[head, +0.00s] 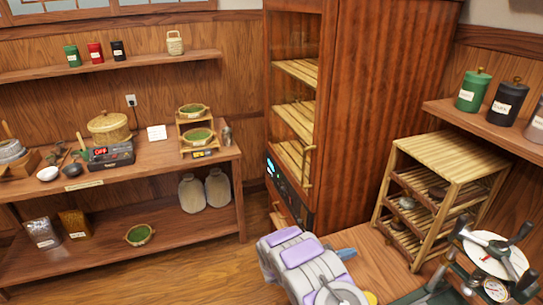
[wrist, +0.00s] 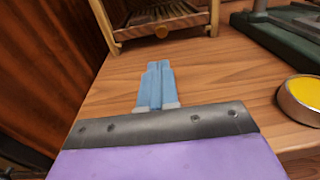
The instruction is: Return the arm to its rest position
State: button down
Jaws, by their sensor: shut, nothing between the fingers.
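My gripper shows in the wrist view (wrist: 157,70) as two blue fingers lying side by side. They are shut with nothing between them. The fingers point over the wooden table (wrist: 215,75) toward a slatted rack. In the head view my purple and grey arm is folded low at the bottom centre, and the blue fingertips (head: 347,253) stick out to its right over the table's left end. Most of the gripper is hidden behind the arm there.
A bamboo rack (head: 452,157) stands on the table, with dark round cakes on its shelves. A press with dark handles (head: 497,255) stands at right. A yellow-topped round tin (wrist: 303,95) is right of my gripper. A tall wooden cabinet (head: 375,100) stands behind. Open floor (head: 190,270) lies at left.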

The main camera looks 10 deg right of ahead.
jog(key=s+a+r+m+g+y, duration=0.15)
jog(key=s+r+m+g, duration=0.35)
jog(key=s+r, duration=0.5)
jog(key=s+d+r+m+g+y, duration=0.1)
jog(key=s+r+m+g+y, duration=0.2)
jog(key=s+r+m, duration=0.6)
jog(key=s+a+r+m+t+y, duration=0.2)
jog(key=s+a+y, duration=0.4)
jog(key=s+a, duration=0.4)
jog(key=s+a+r+m+t+y, duration=0.2)
jog(key=s+a+r+y, duration=0.3)
jog(key=s+a, duration=0.6)
jog(key=a+m+y, duration=0.1)
jog(key=a+y, duration=0.1)
jog(key=a, duration=0.4)
jog(key=shift+r+t, duration=0.2)
jog(key=shift+t, duration=0.1)
jog(key=shift+a, duration=0.1)
